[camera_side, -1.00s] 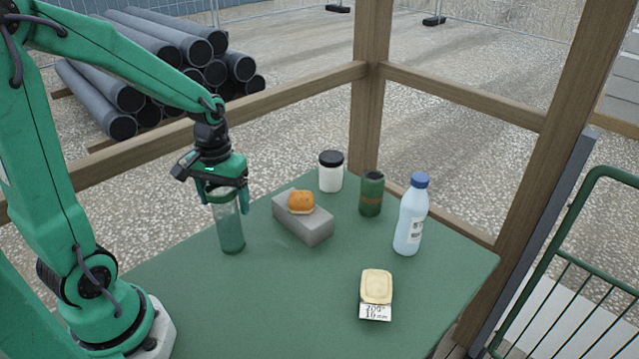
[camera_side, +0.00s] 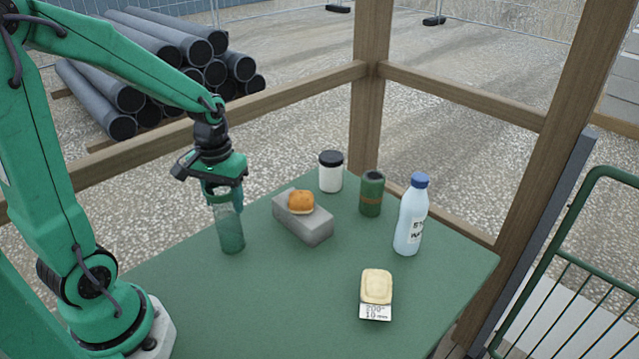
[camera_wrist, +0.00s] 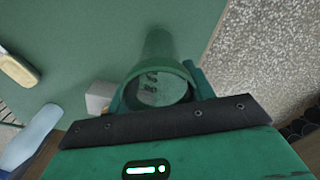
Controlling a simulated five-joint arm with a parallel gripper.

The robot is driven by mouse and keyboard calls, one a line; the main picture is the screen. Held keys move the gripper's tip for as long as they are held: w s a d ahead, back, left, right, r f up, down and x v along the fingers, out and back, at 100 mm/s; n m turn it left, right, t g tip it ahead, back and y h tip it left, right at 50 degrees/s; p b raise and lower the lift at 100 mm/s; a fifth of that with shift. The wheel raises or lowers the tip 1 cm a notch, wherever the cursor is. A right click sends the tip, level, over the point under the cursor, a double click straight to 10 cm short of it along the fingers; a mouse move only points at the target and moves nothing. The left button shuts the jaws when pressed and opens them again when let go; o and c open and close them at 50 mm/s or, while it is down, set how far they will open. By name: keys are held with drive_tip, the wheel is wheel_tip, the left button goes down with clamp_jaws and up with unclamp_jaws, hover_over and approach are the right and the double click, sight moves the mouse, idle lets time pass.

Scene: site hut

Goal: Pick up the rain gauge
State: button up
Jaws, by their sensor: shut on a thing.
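The rain gauge (camera_side: 230,230) is a clear, green-tinted upright cylinder on the green table, at its left side in the side view. My gripper (camera_side: 224,195) is above it, pointing down, with its fingers shut around the gauge's upper part. In the wrist view the gauge's round green rim (camera_wrist: 160,84) lies between my fingers (camera_wrist: 160,92), and markings show inside it. The gauge's base appears to be on the table; I cannot tell of any gap below it.
To the right stand a grey block (camera_side: 302,222) with an orange-brown bun (camera_side: 301,202), a white jar (camera_side: 330,176) with a black lid, a green can (camera_side: 371,195) and a blue-capped bottle (camera_side: 410,222). A pale block on a labelled card (camera_side: 376,288) lies nearer. The table's front middle is clear.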

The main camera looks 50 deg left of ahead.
drive_tip(key=shift+r, duration=0.15)
drive_tip(key=shift+r, duration=0.55)
drive_tip(key=s+d+r, duration=0.3)
drive_tip(key=d+r, duration=0.6)
drive_tip(key=d, duration=0.2)
drive_tip(key=shift+d+r, duration=0.15)
drive_tip(key=shift+r, duration=0.15)
drive_tip(key=shift+d, duration=0.1)
